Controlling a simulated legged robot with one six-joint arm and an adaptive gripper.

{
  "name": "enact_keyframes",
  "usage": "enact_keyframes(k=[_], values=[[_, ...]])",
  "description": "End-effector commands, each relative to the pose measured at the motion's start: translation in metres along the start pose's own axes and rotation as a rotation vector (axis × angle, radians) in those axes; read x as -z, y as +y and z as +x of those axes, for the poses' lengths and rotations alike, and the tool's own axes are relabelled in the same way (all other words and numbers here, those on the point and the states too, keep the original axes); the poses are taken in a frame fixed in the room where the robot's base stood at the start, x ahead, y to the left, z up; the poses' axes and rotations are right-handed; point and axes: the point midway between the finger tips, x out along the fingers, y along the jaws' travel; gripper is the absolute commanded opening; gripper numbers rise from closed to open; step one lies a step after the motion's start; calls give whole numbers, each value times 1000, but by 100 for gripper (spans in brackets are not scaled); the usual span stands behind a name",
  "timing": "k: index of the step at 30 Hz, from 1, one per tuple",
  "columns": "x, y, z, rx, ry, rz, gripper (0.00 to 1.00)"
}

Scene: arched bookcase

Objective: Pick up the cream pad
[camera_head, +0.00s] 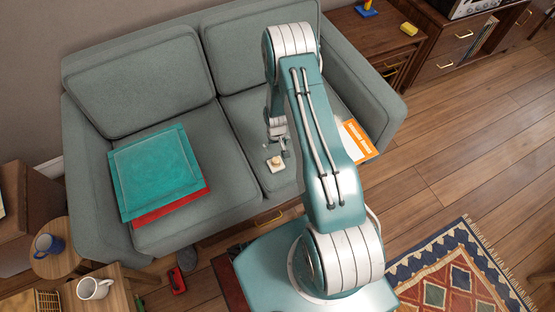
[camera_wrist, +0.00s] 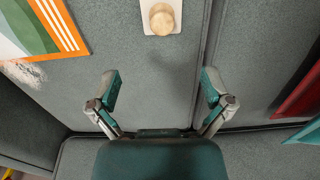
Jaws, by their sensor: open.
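A small cream pad (camera_head: 278,168) lies on the right seat cushion of the grey-green sofa, near its front edge. It shows as a pale square at the top of the wrist view (camera_wrist: 145,22), with a round, light wooden piece (camera_wrist: 161,17) on it. My gripper (camera_wrist: 161,90) is open and empty, its two fingers spread wide over the seat cushion. The pad lies beyond the fingertips, apart from them. In the head view my gripper (camera_head: 279,140) is just behind the pad, partly hard to make out.
A teal square item (camera_head: 155,170) lies over a red one (camera_head: 170,207) on the left cushion. An orange-and-white flat item (camera_head: 357,140) lies at the right, partly behind my arm; it also shows in the wrist view (camera_wrist: 45,28). The cushion around the pad is clear.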

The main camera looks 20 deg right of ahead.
Motion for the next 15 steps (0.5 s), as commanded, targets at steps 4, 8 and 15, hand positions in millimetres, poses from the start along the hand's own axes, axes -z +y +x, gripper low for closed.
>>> enact_keyframes(k=[4,8,15], values=[[-8,0,21,0,-12,0,100],[-9,-2,35,-2,-13,0,100],[-9,1,70,2,-13,0,100]])
